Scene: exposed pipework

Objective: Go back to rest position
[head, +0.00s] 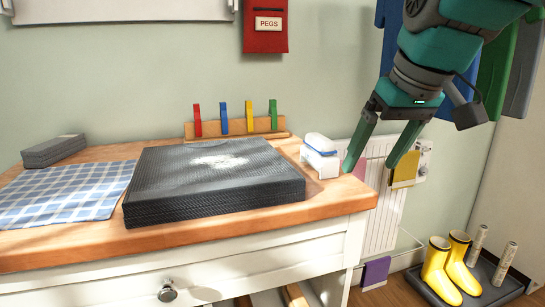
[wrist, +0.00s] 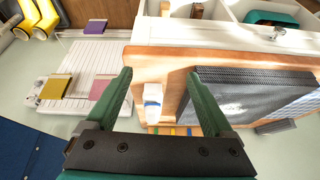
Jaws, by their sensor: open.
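My gripper (head: 378,172) is at the upper right in the head view, hanging from my arm over the right end of the wooden-topped cabinet (head: 345,197). Its two green fingers are spread apart with nothing between them in contact. In the wrist view my gripper (wrist: 160,95) also shows open, with the white and blue item (wrist: 152,103) on the cabinet top beyond the fingers. That white item with a blue top (head: 320,155) sits near the cabinet's right back edge in the head view, left of the fingers and apart from them.
A dark textured block (head: 215,180) with a white patch lies on the cabinet, beside a blue checked cloth (head: 65,193) and a grey block (head: 54,150). Coloured pegs (head: 223,117) stand behind. A white radiator (head: 383,205) and yellow boots (head: 447,268) are to the right.

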